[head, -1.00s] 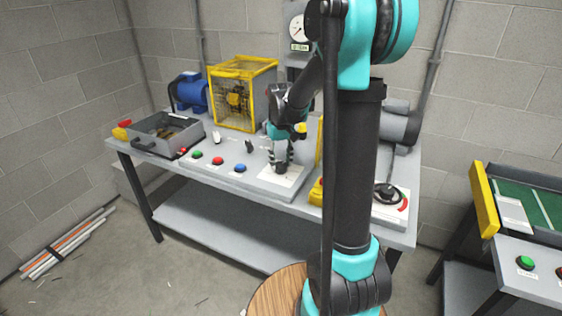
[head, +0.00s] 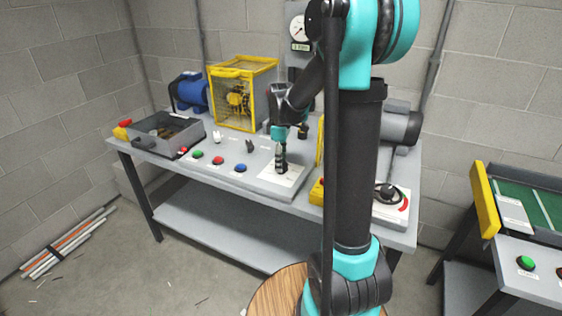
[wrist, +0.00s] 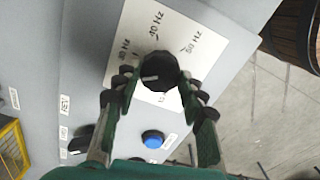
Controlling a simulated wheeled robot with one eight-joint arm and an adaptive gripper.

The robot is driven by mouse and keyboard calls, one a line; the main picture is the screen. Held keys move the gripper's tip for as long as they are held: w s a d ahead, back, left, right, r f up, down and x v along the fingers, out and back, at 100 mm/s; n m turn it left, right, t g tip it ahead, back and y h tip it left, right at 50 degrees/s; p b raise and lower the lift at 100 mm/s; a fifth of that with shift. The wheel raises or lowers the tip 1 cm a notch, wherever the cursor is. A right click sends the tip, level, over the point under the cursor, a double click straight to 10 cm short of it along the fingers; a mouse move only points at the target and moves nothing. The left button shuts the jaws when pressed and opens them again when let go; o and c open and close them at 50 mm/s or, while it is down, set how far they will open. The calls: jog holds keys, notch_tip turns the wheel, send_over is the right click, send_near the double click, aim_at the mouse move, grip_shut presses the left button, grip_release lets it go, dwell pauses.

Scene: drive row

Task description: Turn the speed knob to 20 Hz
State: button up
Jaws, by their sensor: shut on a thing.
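The speed knob (wrist: 158,70) is a dark round knob with a white pointer line, on a white plate (wrist: 118,75) with Hz labels around it. In the wrist view the pointer line lies toward the picture's left, below the left Hz label (wrist: 124,50), whose number is hard to read. A 40 Hz label (wrist: 157,20) is at the top and another Hz label (wrist: 193,42) at the right. My gripper (wrist: 160,82) is shut on the knob, one finger on each side. In the head view my gripper (head: 281,162) points down at the plate (head: 292,183), hiding most of the knob.
A blue button (head: 240,168), a red button (head: 217,160), a green button (head: 197,154) and small switches (head: 249,145) sit left of the plate. A yellow fan cage (head: 240,92) and a gauge (head: 297,30) with a small display stand behind. A rotary switch (head: 388,193) is at the right.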

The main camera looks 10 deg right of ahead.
jog(key=n, duration=0.5)
dwell(0.6)
jog(key=o, duration=1.2)
jog(key=shift+c, duration=0.2)
notch_tip(320, 180, up, 12)
